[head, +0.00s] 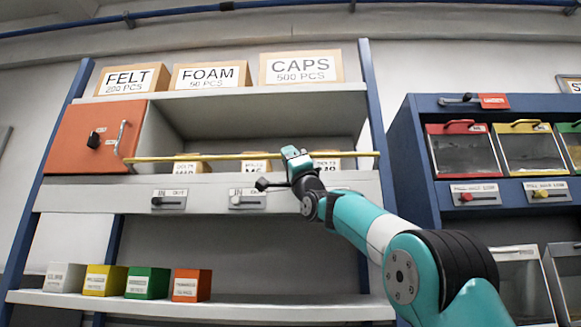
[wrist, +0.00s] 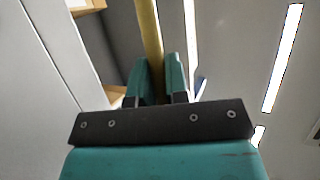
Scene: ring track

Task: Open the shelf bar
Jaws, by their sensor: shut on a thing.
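The shelf bar (head: 222,157) is a thin yellow rod running level across the front of the middle shelf, from the orange cabinet side to the right blue post. It also shows in the wrist view (wrist: 149,40), passing between the fingers. My gripper (head: 295,155) is at the right half of the bar, shut on it. In the wrist view my gripper (wrist: 158,80) has one teal finger on each side of the bar. How the bar's ends are fastened is too small to tell.
Behind the bar stand small labelled boxes (head: 192,164). The orange door (head: 92,138) with a black knob is at left. A blue rack (head: 425,160) with clear bins stands at right.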

